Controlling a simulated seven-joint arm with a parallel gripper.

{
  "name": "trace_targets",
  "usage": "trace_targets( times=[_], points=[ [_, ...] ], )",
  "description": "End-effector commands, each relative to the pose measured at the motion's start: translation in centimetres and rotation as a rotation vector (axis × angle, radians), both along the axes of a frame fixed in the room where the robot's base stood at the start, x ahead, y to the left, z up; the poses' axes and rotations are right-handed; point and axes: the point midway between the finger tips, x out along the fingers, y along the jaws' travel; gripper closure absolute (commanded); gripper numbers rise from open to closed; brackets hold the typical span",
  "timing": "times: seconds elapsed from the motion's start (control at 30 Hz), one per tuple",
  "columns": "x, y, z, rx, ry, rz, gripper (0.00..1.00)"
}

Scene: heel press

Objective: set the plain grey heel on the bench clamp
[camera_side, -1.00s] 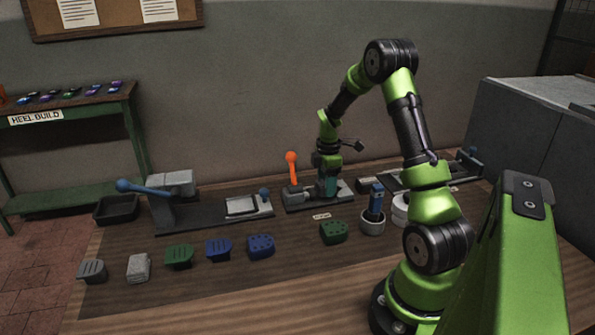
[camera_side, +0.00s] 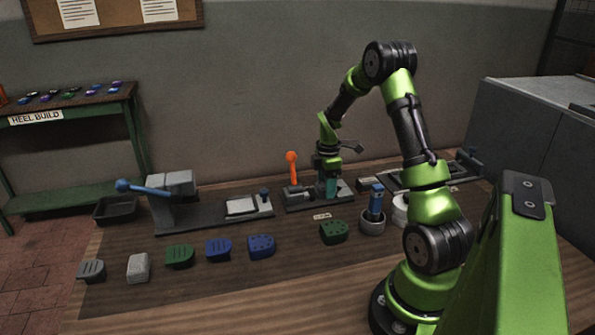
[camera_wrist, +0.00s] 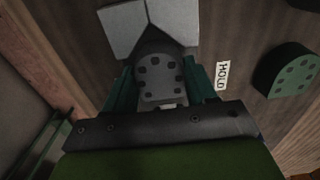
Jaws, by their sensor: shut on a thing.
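My gripper (camera_side: 331,187) is over the bench clamp (camera_side: 347,195), the fixture with the upright orange lever. In the wrist view its teal fingers (camera_wrist: 160,88) are shut on a grey heel (camera_wrist: 160,78) with several dark holes in its top. The heel's rounded end points at the V between the clamp's pale grey jaws (camera_wrist: 124,27). The heel appears close against the jaws; whether it rests on the clamp's base is hidden. In the side view my fingers mostly hide the heel.
A green heel (camera_side: 333,232) lies in front of the clamp near a HOLD label (camera_wrist: 222,76). Blue (camera_side: 261,246), green and grey heels stand in a row at front left. A blue-levered press (camera_side: 172,205) stands left. A round cup (camera_side: 373,222) holding a blue tool stands right.

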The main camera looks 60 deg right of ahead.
Motion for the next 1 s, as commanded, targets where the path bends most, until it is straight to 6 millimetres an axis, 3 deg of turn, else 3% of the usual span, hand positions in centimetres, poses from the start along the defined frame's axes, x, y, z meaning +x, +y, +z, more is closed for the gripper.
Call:
trace_targets(
  times=[0.37,0.4,0.57,0.87,1.0],
  points=[
    [0.0,0.0,-0.6,0.001,0.0,-0.001,0.87],
    [0.0,0.0,-0.6,0.001,-0.001,-0.001,0.41],
    [0.0,0.0,-0.6,0.0,0.0,-0.001,0.17],
    [0.0,0.0,-0.5,0.0,0.0,-0.001,0.14],
    [0.1,-0.1,0.6,-0.002,-0.004,-0.001,0.14]
  ],
)
